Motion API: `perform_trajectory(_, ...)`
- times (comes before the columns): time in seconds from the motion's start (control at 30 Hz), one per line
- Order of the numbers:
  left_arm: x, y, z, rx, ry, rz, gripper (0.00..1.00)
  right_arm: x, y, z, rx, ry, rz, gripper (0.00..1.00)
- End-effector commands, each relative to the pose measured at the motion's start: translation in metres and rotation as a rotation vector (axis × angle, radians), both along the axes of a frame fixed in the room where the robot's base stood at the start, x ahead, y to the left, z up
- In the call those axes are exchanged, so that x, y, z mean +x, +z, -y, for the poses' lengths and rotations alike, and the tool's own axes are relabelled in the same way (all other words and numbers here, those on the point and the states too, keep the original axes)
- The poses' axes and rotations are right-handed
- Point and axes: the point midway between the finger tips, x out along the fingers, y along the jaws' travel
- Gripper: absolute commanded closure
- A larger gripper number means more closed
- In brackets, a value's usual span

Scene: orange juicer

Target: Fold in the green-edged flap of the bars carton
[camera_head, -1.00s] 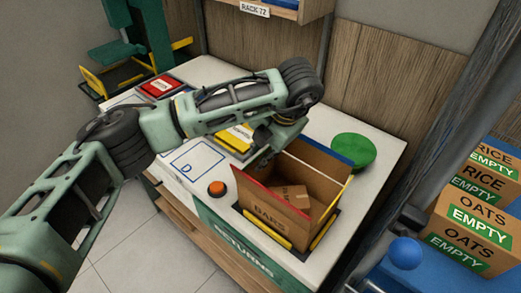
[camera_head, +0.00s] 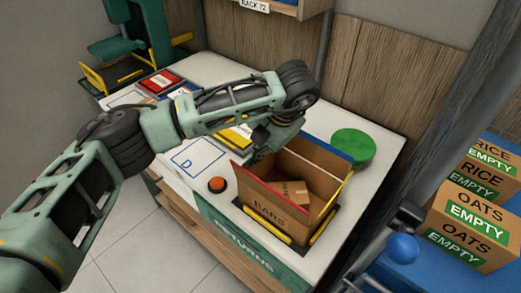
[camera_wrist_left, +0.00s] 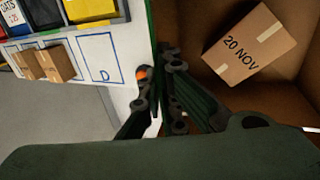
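The bars carton (camera_head: 268,214) stands open on the table, with a red edge in front, yellow at right and blue at the back. Its left side is mostly hidden behind my left gripper (camera_head: 259,152) in the head view. In the left wrist view, the green-edged flap (camera_wrist_left: 150,22) shows nearly edge-on, apparently upright. My left gripper's fingertips (camera_wrist_left: 158,66) are close together at this flap, one toward the carton's inside and one toward the table. Whether they pinch it is unclear. A small box marked 20 NOV (camera_wrist_left: 249,44) lies inside the carton. My right gripper is out of view.
An orange button (camera_head: 217,184) sits on the table left of the carton. A green round disc (camera_head: 353,146) lies behind it at right. A panel marked D (camera_head: 198,159) is bare. A blue ball knob (camera_head: 403,249) and stacked oats and rice boxes (camera_head: 470,220) are at right.

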Motion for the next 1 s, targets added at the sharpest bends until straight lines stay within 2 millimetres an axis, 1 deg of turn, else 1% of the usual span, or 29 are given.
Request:
perform_trajectory(0.27, -0.001, -0.002, 0.002, 0.031, -0.002, 0.026, 1.00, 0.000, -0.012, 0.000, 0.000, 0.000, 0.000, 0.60)
perform_trajectory(0.37, -0.002, -0.005, 0.004, 0.059, -0.003, 0.046, 1.00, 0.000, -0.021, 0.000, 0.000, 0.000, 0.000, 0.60)
perform_trajectory(0.63, -0.006, -0.011, 0.011, 0.208, -0.005, 0.156, 1.00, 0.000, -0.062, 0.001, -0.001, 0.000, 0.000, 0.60)
perform_trajectory(0.8, -0.009, -0.012, 0.014, 0.311, -0.005, 0.230, 1.00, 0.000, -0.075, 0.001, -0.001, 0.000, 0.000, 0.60)
perform_trajectory(1.0, -0.011, -0.015, 0.017, 0.412, -0.003, 0.303, 1.00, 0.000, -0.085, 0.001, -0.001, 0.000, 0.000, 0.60)
